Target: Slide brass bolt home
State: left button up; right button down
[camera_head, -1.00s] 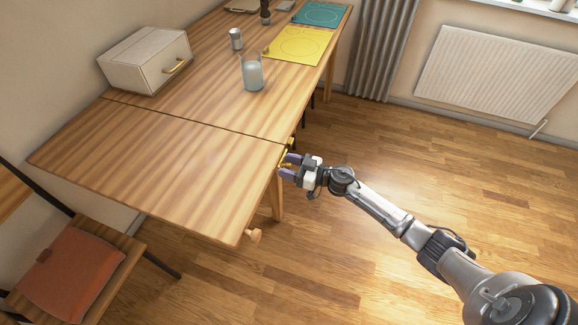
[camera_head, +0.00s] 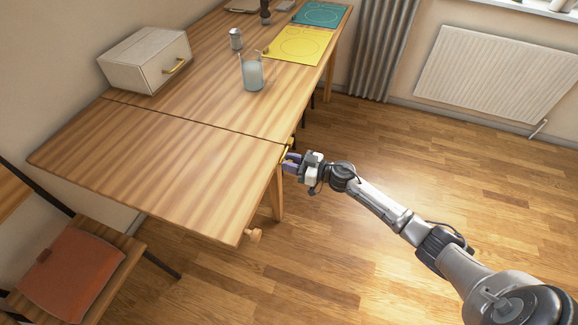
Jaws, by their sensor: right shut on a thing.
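The brass bolt (camera_head: 289,147) sits on the right edge of the wooden table, by the seam between the front leaf (camera_head: 170,165) and the main top (camera_head: 200,95). My right gripper (camera_head: 289,161) is at that edge, its purple fingers shut on the bolt. The fingers hide part of the bolt, and it is too small to tell how far it is engaged. My left gripper is not in view.
A glass jar (camera_head: 252,72), a can (camera_head: 236,39), a drawer box (camera_head: 145,60) and yellow (camera_head: 300,45) and teal mats stand on the main top. A wooden knob (camera_head: 254,236) juts below the leaf. A chair with an orange cushion (camera_head: 68,275) is at lower left.

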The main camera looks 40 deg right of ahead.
jog(key=shift+w+d+f, duration=0.1)
jog(key=shift+w+d, duration=0.2)
jog(key=shift+d, duration=0.25)
jog(key=shift+w+d, duration=0.25)
jog(key=shift+d, duration=0.25)
jog(key=c, duration=1.4)
grip_release()
jog(key=o, duration=0.5)
jog(key=shift+w+d, duration=0.1)
jog(key=shift+d, duration=0.05)
jog(key=p+v, duration=0.4)
jog(key=v, duration=1)
